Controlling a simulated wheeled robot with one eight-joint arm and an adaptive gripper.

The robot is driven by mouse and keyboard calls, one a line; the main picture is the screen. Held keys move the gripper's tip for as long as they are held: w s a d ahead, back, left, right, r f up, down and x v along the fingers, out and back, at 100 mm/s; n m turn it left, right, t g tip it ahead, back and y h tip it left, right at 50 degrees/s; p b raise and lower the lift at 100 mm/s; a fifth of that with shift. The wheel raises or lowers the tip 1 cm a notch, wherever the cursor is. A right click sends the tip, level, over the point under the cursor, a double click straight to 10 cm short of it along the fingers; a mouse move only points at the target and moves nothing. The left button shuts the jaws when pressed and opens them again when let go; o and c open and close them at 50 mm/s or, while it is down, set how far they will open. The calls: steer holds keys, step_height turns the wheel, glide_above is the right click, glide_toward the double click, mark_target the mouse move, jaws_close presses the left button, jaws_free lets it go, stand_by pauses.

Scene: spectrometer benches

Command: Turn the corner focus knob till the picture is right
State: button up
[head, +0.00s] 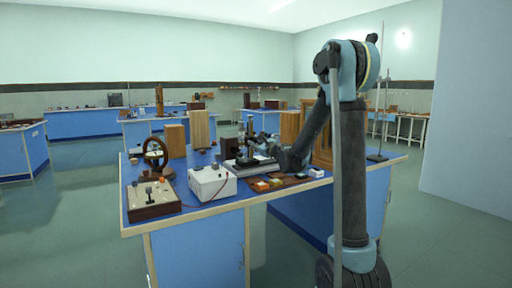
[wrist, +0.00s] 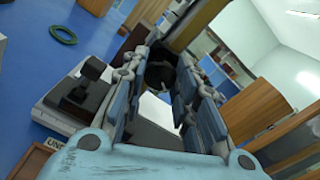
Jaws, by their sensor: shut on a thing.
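A dark upright instrument (head: 249,150) with a pale base (head: 250,165) stands on the blue bench, left of my arm. My gripper (head: 266,143) reaches to it from the right. In the wrist view my gripper (wrist: 162,72) has its blue-grey padded fingers on either side of a dark round knob (wrist: 159,76). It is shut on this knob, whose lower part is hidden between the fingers. The pale base (wrist: 70,104) with a dark block (wrist: 82,87) lies to the left there. I cannot make out the instrument's picture in either view.
On the bench (head: 222,205) a white box (head: 212,183) with a red lead, a wooden switch box (head: 152,198) and a tray of small coloured pieces (head: 275,183) stand close in front. Wooden cabinets (head: 290,126) and a tall stand (head: 378,120) are behind. The floor left is clear.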

steer(key=o, duration=1.1)
steer(key=shift+s+d, duration=0.1)
steer(key=v, duration=1.1)
steer(key=shift+s+d+f, duration=0.1)
steer(key=shift+s+d, duration=0.15)
steer(key=shift+s, duration=0.1)
